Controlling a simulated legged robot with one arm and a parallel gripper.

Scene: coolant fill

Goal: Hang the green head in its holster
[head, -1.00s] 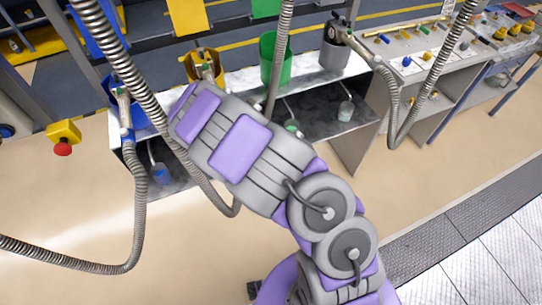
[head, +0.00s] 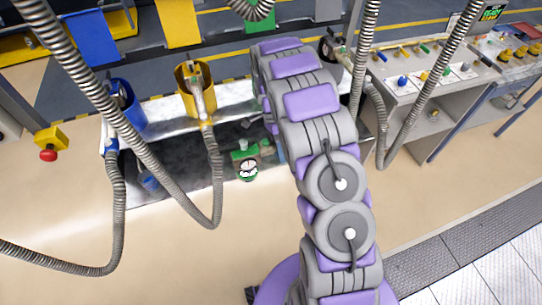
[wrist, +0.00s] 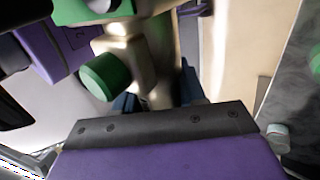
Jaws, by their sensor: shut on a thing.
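The green head (head: 240,156), with a round gauge on its front, shows just left of my arm in the head view, in front of the counter. In the wrist view its green body (wrist: 95,10), green cap (wrist: 105,76) and pale neck are close to the camera. My gripper (wrist: 157,95) is shut on the green head; its dark fingers are partly hidden behind the neck and the purple housing. In the head view my arm hides the gripper. The green holster is hidden behind my arm; a green panel (head: 259,24) shows above that place.
A yellow holster (head: 184,103) with its head and a blue holster (head: 133,112) with its head stand left along the counter. Hoses (head: 215,180) loop in front. A control console (head: 410,80) stands right. A yellow box with a red button (head: 50,140) is at far left.

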